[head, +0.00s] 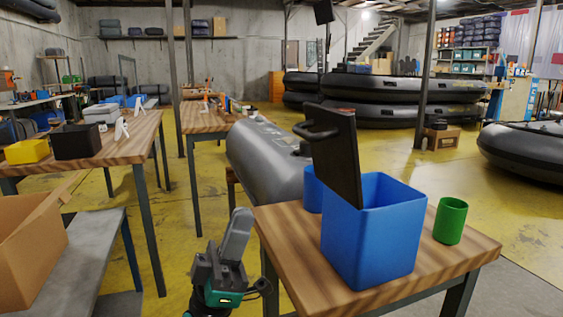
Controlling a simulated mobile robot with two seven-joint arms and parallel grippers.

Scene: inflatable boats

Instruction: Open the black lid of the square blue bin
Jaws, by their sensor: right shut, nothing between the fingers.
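The square blue bin (375,235) stands on a small wooden-topped table in the head view. Its black lid (338,155) stands nearly upright at the bin's left side, leaning a little left, with the bin's top open. A dark handle (316,131) sticks out from the lid's left face. My right gripper (238,224) is shut and empty, pointing up, to the left of the table and apart from the bin and lid. My left gripper is not in view.
The table (300,265) also holds a green cup (450,220) right of the bin and a blue container (313,188) partly hidden behind it. A grey inflatable tube (262,158) lies behind. A cardboard box (30,250) is at the lower left.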

